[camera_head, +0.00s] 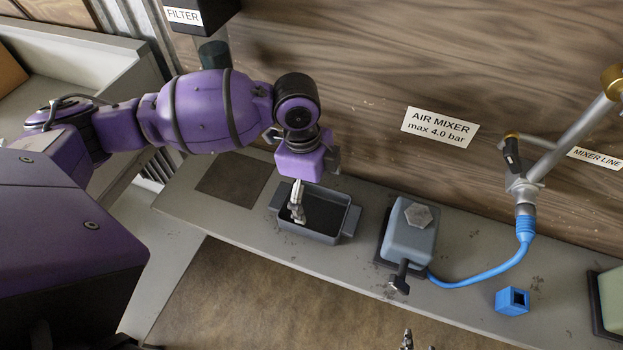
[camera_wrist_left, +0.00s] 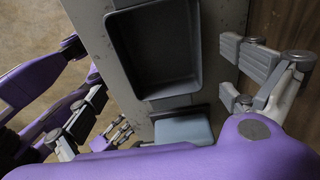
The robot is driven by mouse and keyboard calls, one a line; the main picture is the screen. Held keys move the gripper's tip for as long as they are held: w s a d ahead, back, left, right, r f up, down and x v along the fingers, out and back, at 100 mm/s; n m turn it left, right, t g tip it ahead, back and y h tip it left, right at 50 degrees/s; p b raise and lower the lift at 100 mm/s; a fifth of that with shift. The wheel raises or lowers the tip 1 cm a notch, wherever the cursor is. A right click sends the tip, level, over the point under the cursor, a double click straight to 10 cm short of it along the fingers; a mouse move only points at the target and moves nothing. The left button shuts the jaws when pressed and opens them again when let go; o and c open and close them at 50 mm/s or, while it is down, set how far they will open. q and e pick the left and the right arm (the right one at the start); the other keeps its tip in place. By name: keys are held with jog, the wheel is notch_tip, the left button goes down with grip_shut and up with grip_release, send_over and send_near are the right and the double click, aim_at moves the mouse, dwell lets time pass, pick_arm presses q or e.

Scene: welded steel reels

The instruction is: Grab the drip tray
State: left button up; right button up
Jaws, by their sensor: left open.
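The drip tray (camera_head: 330,238) is a dark grey, open rectangular tray with a lug at each end, on the grey bench below the wooden wall. In the left wrist view the tray (camera_wrist_left: 155,50) lies between my spread fingers, its inside facing the camera. My left gripper (camera_head: 297,203) is open and points down over the tray in the head view; its fingers overlap the tray's inside there. I cannot tell whether they touch it. Only the fingertips of my right gripper (camera_head: 418,343) show at the bottom edge of the head view.
A grey-blue box (camera_head: 409,240) with a hex knob stands right of the tray, with a blue hose (camera_head: 480,278) leading to a pipe. A blue block (camera_head: 512,301) lies farther right. A dark flat plate (camera_head: 233,178) lies left of the tray. The filter housing (camera_head: 205,15) hangs above.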

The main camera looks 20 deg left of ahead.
aim_at(317, 217)
pick_arm(q)
jog(key=shift+s+d+f, duration=0.2)
jog(key=shift+f, duration=0.6)
jog(key=f, duration=0.4)
jog(key=shift+w+f, duration=0.25)
jog(key=shift+f, duration=0.05)
jog(key=shift+w+f, duration=0.1)
jog(key=shift+f, duration=0.1)
pick_arm(e)
jog(key=shift+w, duration=0.15)
pick_arm(q)
jog(key=c, duration=1.1)
jog(key=shift+c, duration=0.8)
pick_arm(e)
jog(key=shift+s+d+f, duration=0.25)
jog(key=shift+s+f, duration=0.1)
jog(key=shift+s, duration=0.3)
pick_arm(q)
jog(key=shift+r, duration=0.15)
